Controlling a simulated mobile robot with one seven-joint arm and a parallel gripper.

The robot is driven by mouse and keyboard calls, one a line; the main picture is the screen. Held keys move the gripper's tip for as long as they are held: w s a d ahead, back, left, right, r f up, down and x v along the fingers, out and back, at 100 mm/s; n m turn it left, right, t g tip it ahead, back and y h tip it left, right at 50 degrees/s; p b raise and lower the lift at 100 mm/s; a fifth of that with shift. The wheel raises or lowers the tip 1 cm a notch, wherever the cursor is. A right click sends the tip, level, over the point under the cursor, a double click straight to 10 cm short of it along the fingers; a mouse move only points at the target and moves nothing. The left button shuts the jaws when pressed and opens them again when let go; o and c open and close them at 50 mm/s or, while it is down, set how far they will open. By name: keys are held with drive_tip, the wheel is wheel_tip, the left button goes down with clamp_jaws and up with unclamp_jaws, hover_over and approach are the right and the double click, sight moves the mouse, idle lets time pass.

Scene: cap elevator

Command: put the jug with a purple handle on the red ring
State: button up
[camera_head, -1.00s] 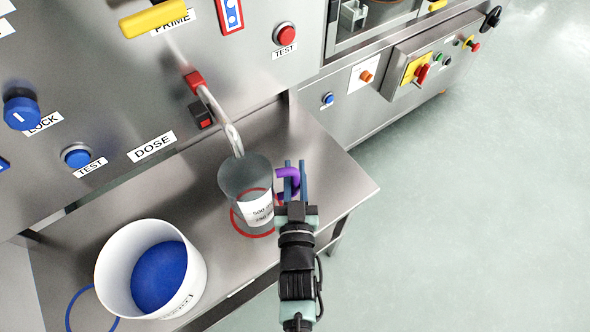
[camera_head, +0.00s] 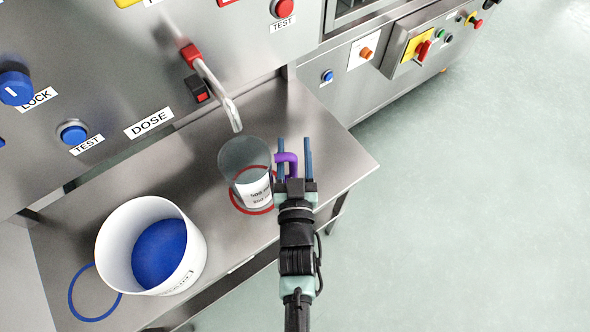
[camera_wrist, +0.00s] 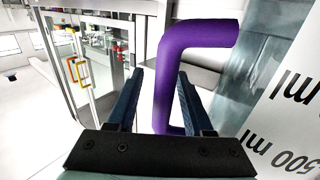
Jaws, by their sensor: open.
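The jug (camera_head: 244,160) is grey and see-through, with a white label. It stands upright on the steel table, over the red ring (camera_head: 256,212), whose edge shows around and through its base. Its purple handle (camera_head: 291,160) points right, toward my gripper (camera_head: 295,158). My gripper is open, its two blue fingers apart on either side of the handle. In the wrist view the purple handle (camera_wrist: 185,70) rises between the dark blue fingers (camera_wrist: 155,105), with visible gaps. The jug's labelled wall (camera_wrist: 275,115) fills the right side there.
A bent metal spout (camera_head: 222,98) hangs just above and behind the jug. A white bucket with blue contents (camera_head: 190,265) stands to the left, beside a blue ring (camera_head: 78,305). The table's right end (camera_head: 345,165) is clear.

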drive_tip(key=shift+s, duration=0.25)
drive_tip(key=s, duration=1.1)
drive_tip(key=shift+s+d+r, duration=0.25)
drive_tip(key=w+r+t+p, duration=0.15)
drive_tip(key=w+r, duration=0.35)
drive_tip(key=r, duration=0.7)
drive_tip(key=w+r+t+h+p, duration=0.15)
drive_tip(key=w+r, duration=0.25)
drive_tip(key=r, duration=0.8)
drive_tip(key=w+r+t+y+p, duration=0.15)
drive_tip(key=w+r, duration=0.35)
drive_tip(key=r, duration=0.7)
drive_tip(key=s+r+t+p, duration=0.1)
drive_tip(key=s+r, duration=0.2)
drive_tip(key=r, duration=0.8)
drive_tip(key=s+r+t+p, duration=0.1)
drive_tip(key=s+r, duration=0.3)
drive_tip(key=r, duration=0.7)
drive_tip(key=s+r+t+p, duration=0.1)
drive_tip(key=s+r+t, duration=0.2)
drive_tip(key=r, duration=0.8)
drive_tip(key=shift+s+h+p, duration=0.3)
drive_tip(key=shift+s+p, duration=0.1)
drive_tip(key=shift+s, duration=0.15)
